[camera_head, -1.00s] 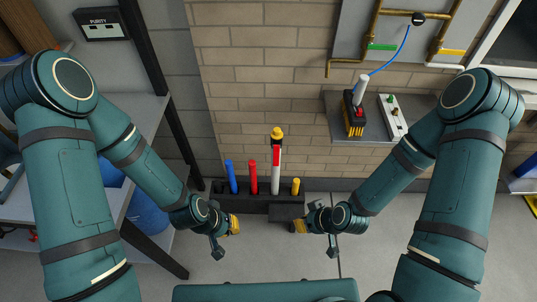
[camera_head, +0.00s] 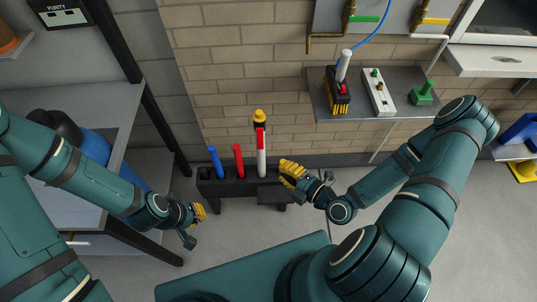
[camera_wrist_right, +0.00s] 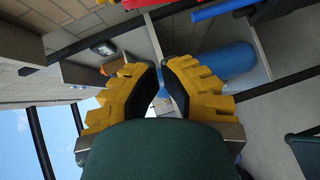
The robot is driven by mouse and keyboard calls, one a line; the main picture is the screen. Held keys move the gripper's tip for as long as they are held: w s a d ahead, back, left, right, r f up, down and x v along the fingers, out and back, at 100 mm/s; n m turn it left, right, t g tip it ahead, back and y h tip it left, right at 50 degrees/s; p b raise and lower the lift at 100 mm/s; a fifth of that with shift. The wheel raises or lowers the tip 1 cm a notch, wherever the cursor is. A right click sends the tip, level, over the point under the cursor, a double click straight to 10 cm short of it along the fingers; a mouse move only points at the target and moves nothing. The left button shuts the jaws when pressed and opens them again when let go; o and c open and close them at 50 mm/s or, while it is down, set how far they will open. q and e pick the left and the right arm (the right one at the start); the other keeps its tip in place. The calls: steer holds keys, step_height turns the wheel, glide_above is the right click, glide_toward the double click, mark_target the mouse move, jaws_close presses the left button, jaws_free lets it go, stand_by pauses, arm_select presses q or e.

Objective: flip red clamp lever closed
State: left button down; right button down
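A black-and-yellow clamp block (camera_head: 339,101) on the wall shelf holds an upright white tube (camera_head: 344,65) with a blue hose. A small red piece (camera_head: 343,89), which looks like the clamp lever, shows on its front; its position is too small to judge. My right gripper (camera_head: 291,173) is below and left of the clamp, apart from it, by the right end of the tube rack. In the right wrist view its yellow fingers (camera_wrist_right: 160,62) nearly meet at the tips with nothing between them. My left gripper (camera_head: 200,212) is low at left, away from the clamp; its opening is unclear.
A black floor rack (camera_head: 207,188) holds a blue tube (camera_head: 216,162), a red tube (camera_head: 239,161) and a white tube with red band and yellow cap (camera_head: 261,150). A white switch strip (camera_head: 380,92) and a green-topped piece (camera_head: 424,93) stand right of the clamp.

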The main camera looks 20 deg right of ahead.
mark_target(260, 139)
arm_select(q)
steer(key=shift+w+f+b, duration=0.2)
steer(key=shift+f+b, duration=0.65)
steer(key=shift+f, duration=0.05)
arm_select(e)
steer(key=w+d+x, duration=0.1)
steer(key=d+x, duration=0.1)
steer(key=x, duration=1)
steer(key=shift+w+f, duration=0.2)
steer(key=shift+f, duration=0.1)
arm_select(q)
steer(key=shift+d, duration=0.15)
